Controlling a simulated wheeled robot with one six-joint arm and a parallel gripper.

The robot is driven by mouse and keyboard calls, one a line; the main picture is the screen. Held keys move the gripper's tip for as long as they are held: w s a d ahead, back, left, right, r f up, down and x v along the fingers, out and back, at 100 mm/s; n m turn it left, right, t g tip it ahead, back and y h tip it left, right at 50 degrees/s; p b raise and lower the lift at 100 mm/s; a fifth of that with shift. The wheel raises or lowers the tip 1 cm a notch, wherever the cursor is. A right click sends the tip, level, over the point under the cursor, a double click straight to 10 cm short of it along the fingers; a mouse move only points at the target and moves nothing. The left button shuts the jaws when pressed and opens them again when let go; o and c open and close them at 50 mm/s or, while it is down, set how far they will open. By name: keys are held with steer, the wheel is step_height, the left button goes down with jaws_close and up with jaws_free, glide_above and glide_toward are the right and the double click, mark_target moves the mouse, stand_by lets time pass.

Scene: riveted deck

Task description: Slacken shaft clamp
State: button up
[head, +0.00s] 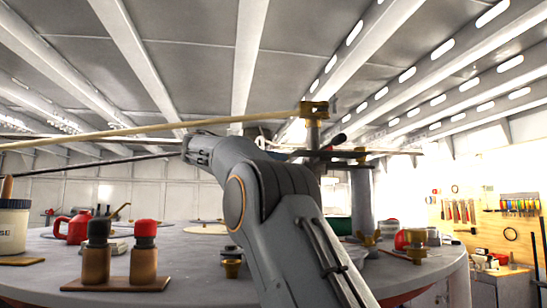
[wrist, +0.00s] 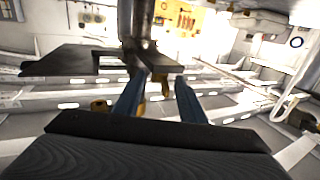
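In the wrist view my gripper (wrist: 162,88) has its two blue fingers apart. They point at a grey upright shaft (wrist: 132,25) and a dark flat plate (wrist: 70,60). A small brass piece (wrist: 165,88) shows between and beyond the fingertips; I cannot tell if they touch it. In the head view the grey shaft (head: 362,200) stands behind my arm, with a brass fitting (head: 361,155) at a dark plate near its top. Another brass clamp-like fitting (head: 313,108) sits higher up, on a post. Which fitting is the shaft clamp is unclear. My fingers are hidden in the head view.
A tool board (head: 490,205) hangs at right.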

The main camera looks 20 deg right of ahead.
jaws_close()
steer(key=t+b, duration=0.1)
steer(key=b, duration=0.1)
steer(key=n+b, duration=0.1)
steer(key=b, duration=0.2)
steer(key=shift+s+f+t, duration=0.15)
steer(key=shift+f+t, duration=0.05)
steer(key=shift+t, duration=0.2)
steer(key=shift+d+t+y+b, duration=0.1)
steer(key=shift+t+y+b, duration=0.2)
steer(key=shift+b, duration=0.4)
steer(key=n+t+y+b, duration=0.1)
steer(key=n+t+b, duration=0.1)
steer(key=b, duration=0.3)
steer(key=shift+s, duration=0.2)
steer(key=t+b, duration=0.1)
steer(key=n+t+y+b, duration=0.1)
steer(key=b, duration=0.1)
steer(key=n+t+b, duration=0.1)
steer(key=shift+s+d+y+b, duration=0.25)
steer(key=shift+y+b, duration=0.1)
steer(key=shift+y, duration=0.05)
steer(key=shift+s+d+r+n+t+y+b, duration=0.1)
steer(key=shift+s+n+t+y+b, duration=0.05)
steer(key=shift+n+t+y+b, duration=1.05)
steer(key=shift+n+t+b, duration=0.1)
steer(key=shift+t+b, duration=0.1)
